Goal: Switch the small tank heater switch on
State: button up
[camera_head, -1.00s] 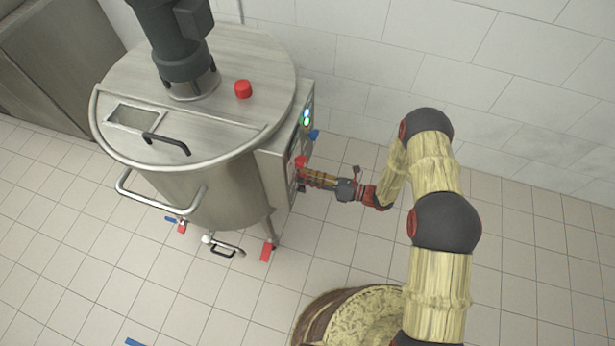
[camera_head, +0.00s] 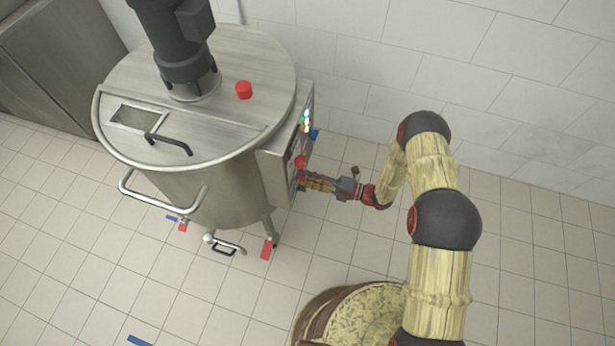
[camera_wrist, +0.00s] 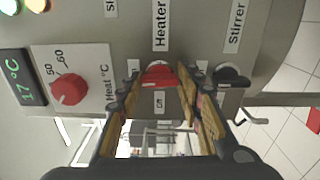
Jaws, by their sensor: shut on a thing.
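The small tank (camera_head: 200,195) is the round steel vessel at the left in the head view, with a control box (camera_head: 285,160) on its right side. The red heater switch (camera_wrist: 158,72) sits under the label "Heater" in the wrist view, with a small "Off" label just below it. My gripper (camera_wrist: 159,84) is shut on this switch, one finger on each side. In the head view my gripper (camera_head: 304,181) reaches the box's front from the right. The fingers partly cover the switch, and I cannot tell its exact setting.
A black stirrer switch (camera_wrist: 232,75) is close to the right finger. A red heat dial (camera_wrist: 68,90) and a display (camera_wrist: 20,80) reading 17 °C are at the left.

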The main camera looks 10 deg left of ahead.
jog(key=shift+m, duration=0.5)
jog(key=o, duration=1.2)
jog(key=shift+c, duration=0.2)
jog(key=d, duration=1.2)
jog(key=shift+s, duration=0.45)
